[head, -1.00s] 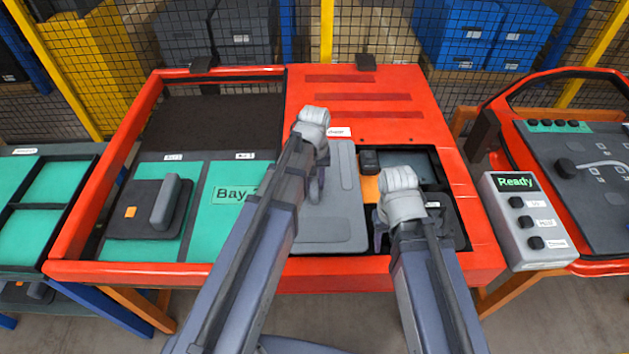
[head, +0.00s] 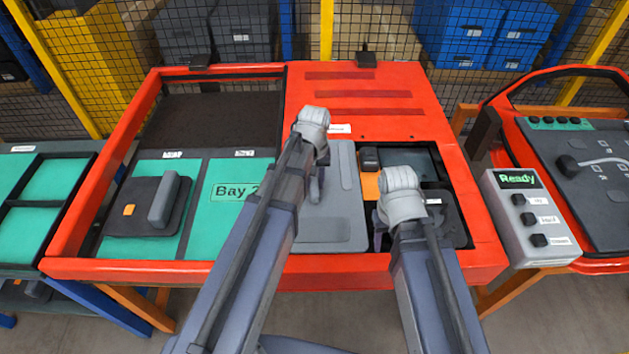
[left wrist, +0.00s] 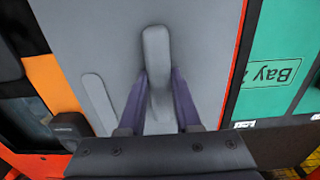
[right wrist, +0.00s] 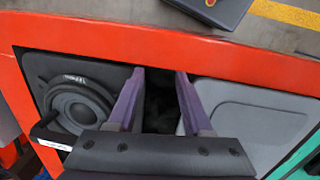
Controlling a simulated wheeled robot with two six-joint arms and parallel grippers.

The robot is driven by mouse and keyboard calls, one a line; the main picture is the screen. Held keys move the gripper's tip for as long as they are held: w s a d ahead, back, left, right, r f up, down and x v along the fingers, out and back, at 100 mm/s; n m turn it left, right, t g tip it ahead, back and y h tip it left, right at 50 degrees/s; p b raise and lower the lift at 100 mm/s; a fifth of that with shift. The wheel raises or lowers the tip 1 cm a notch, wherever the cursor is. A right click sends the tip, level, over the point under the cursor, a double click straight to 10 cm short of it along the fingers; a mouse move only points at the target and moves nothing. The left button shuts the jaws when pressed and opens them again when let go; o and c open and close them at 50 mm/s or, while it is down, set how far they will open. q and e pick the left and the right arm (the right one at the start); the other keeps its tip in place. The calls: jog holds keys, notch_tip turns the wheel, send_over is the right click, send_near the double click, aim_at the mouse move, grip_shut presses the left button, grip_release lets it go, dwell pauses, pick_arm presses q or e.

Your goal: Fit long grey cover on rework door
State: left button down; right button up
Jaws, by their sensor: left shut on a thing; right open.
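The long grey cover (head: 336,215) lies at the middle of the red door (head: 365,122), left of an opening. In the left wrist view, my left gripper (left wrist: 160,88) is shut on the raised grip bar of the grey cover (left wrist: 90,30). My left arm hides much of that bar in the head view. My right gripper (right wrist: 158,85) is open and empty above the dark gap between the cover and a round black speaker (right wrist: 78,105). In the head view, my right gripper (head: 384,232) hides part of that opening.
A grey button box (head: 530,220) reading Ready stands at right, beside another red-framed door panel (head: 590,160). A green-lined tray (head: 45,190) stands at far left.

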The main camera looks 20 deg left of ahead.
pick_arm(q)
jog(key=c, duration=0.5)
grip_release()
notch_tip(320, 180, up, 8)
jog(key=p, duration=0.8)
jog(key=shift+f, duration=0.1)
pick_arm(e)
notch_tip(320, 180, up, 8)
pick_arm(q)
jog(key=shift+c, duration=0.2)
pick_arm(e)
jog(key=shift+f, duration=0.15)
